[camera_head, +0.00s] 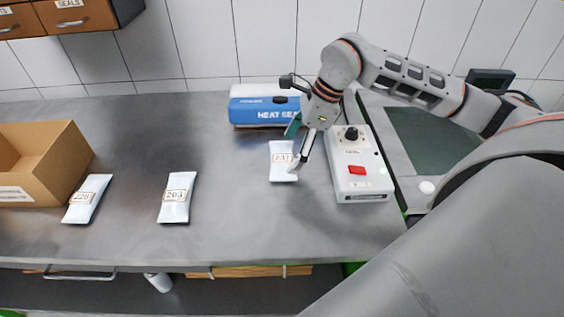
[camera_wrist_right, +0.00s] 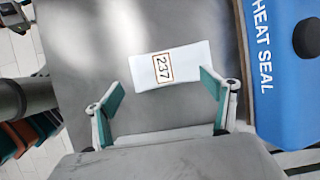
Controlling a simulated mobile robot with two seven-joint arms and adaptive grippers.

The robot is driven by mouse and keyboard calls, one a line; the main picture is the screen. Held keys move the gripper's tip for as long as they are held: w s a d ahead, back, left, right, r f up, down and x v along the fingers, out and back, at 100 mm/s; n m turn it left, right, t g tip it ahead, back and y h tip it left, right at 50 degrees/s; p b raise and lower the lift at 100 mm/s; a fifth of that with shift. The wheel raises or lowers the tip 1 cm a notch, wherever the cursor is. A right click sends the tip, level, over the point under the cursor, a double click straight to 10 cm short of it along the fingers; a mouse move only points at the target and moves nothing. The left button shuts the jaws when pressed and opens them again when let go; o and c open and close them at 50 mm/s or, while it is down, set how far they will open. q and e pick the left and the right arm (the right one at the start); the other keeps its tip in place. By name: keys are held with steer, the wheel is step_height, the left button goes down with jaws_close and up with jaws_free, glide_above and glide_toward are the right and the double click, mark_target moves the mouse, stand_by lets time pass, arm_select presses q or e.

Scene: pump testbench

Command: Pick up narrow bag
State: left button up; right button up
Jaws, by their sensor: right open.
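Three white bags lie flat on the grey bench in the head view. The bag labelled 237 (camera_head: 283,169) is on the right, the bag labelled 203 (camera_head: 175,205) in the middle, and the bag labelled 220 (camera_head: 86,202) on the left. Bag 237 looks the shortest; which one is the narrow bag I cannot tell for sure. My right gripper (camera_head: 300,142) is open and empty, near the upper right edge of bag 237. In the right wrist view bag 237 (camera_wrist_right: 168,64) lies ahead of the spread teal fingertips (camera_wrist_right: 163,92). My left gripper is not in view.
A blue heat sealer (camera_head: 260,110) stands behind bag 237. A white control box (camera_head: 357,185) with a red switch and black knob stands just right of it. An open cardboard box (camera_head: 62,165) is at the left. The bench between bags 203 and 237 is clear.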

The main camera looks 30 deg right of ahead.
mark_target(283, 162)
steer(key=x, duration=0.2)
steer(key=shift+w+a+f, duration=0.1)
steer(key=shift+a+f, duration=0.2)
steer(key=shift+a, duration=0.05)
steer(key=shift+w+a+f, duration=0.15)
steer(key=shift+f, duration=0.4)
steer(key=c, duration=1.3)
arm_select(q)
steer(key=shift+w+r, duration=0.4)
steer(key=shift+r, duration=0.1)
arm_select(e)
steer(key=shift+c, duration=0.2)
steer(key=shift+r, duration=0.1)
